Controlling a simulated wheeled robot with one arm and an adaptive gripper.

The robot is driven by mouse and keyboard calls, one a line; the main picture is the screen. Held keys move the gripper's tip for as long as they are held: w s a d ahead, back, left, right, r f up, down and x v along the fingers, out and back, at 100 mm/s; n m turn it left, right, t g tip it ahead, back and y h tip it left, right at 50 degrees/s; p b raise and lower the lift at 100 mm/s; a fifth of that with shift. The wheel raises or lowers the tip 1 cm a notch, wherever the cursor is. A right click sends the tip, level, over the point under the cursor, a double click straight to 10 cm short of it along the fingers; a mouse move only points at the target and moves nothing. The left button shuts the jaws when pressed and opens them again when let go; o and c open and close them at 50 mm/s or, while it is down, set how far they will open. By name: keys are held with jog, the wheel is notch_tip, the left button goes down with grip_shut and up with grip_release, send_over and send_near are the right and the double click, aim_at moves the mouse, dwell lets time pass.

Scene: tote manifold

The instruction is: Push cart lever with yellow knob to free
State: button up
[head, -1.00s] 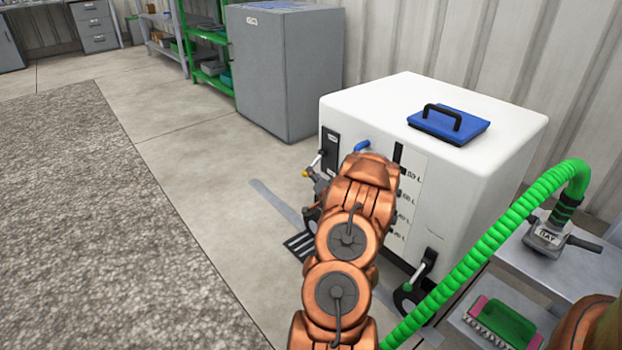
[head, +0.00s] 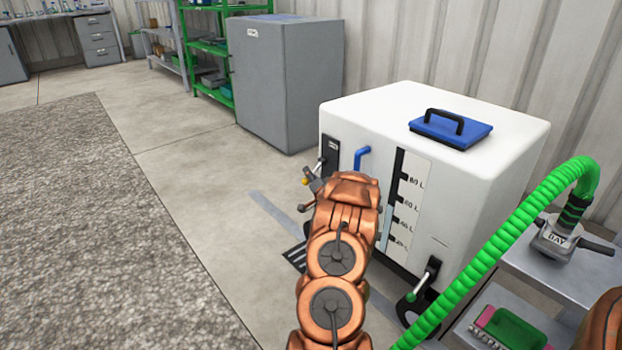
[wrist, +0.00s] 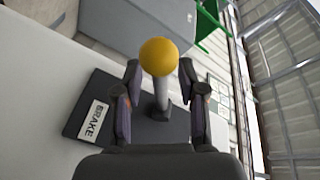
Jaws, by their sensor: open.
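The cart is a white tank (head: 460,185) with a blue lid (head: 450,130) and a litre scale on its front. The lever with the yellow knob (wrist: 159,57) stands on a dark plate (wrist: 85,125) labelled BRAKE. In the head view the yellow knob (head: 305,181) shows small at the left end of the tank's front. My gripper (wrist: 160,80) is open, with one finger on each side of the lever's grey shaft in the wrist view. I cannot tell whether either finger touches it. In the head view my arm hides most of the gripper.
A second lever (head: 424,277) sits low on the tank's front right. A green hose (head: 500,240) arches over a grey side shelf (head: 560,265) at right. A grey cabinet (head: 280,85) and green shelving (head: 210,60) stand behind. The floor left of the tank is clear.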

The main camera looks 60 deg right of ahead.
jog(key=shift+c, duration=0.2)
grip_shut()
dwell(0.6)
